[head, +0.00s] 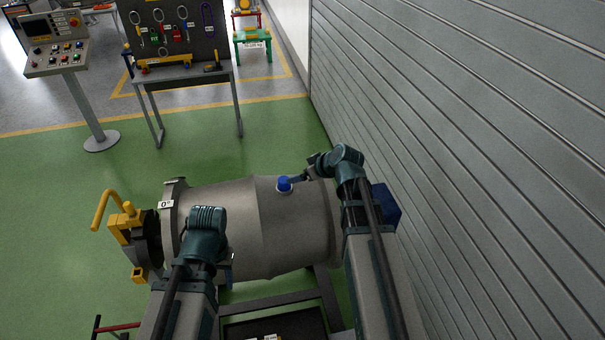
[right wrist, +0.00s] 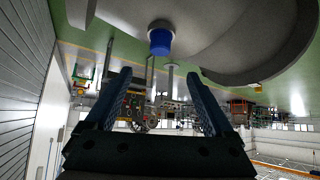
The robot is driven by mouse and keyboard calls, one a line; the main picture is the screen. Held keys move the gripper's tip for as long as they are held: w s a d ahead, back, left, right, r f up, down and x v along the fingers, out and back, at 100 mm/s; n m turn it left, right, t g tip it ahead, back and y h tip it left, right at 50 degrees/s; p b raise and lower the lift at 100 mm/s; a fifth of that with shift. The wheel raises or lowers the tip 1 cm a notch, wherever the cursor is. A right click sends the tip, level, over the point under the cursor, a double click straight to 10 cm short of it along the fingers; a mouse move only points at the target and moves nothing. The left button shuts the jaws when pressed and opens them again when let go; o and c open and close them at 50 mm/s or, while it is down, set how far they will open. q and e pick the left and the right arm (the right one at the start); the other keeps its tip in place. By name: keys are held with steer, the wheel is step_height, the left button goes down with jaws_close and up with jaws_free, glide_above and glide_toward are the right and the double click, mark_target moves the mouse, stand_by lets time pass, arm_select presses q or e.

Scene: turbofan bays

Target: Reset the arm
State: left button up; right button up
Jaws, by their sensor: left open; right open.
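A grey engine casing (head: 265,235) lies on its side on a dark stand. A blue cap (head: 284,184) sits on its upper side, and it also shows in the right wrist view (right wrist: 160,42). My left gripper (head: 231,270) is in front of the casing, mostly hidden behind its own wrist; nothing shows held in it. My right gripper (head: 299,179) is near the blue cap, just to its right.
A yellow handled fixture (head: 129,228) is at the casing's left end. A grey slatted wall (head: 470,130) stands close on the right. A tool board table (head: 185,75) and a control console (head: 58,55) stand at the back. Green floor is clear at the left.

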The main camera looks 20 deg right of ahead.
steer(key=s+a+f+g+b, duration=0.5)
steer(key=s+a+f+b, duration=0.5)
steer(key=a+f, duration=0.4)
steer(key=s+a+f+g+h+b, duration=0.1)
steer(key=s+a+f+h+b, duration=0.1)
steer(key=s+f+b, duration=0.2)
steer(key=s+a+f+m+g+h+b, duration=0.1)
steer(key=s+f+g+h+b, duration=0.1)
steer(key=s+f+b, duration=0.3)
steer(key=s+f+h, duration=0.1)
steer(key=s+f, duration=0.1)
steer(key=s, duration=0.2)
steer(key=shift+s+a+g, duration=0.2)
steer(key=shift+a+g, duration=0.1)
steer(key=shift+a, duration=0.1)
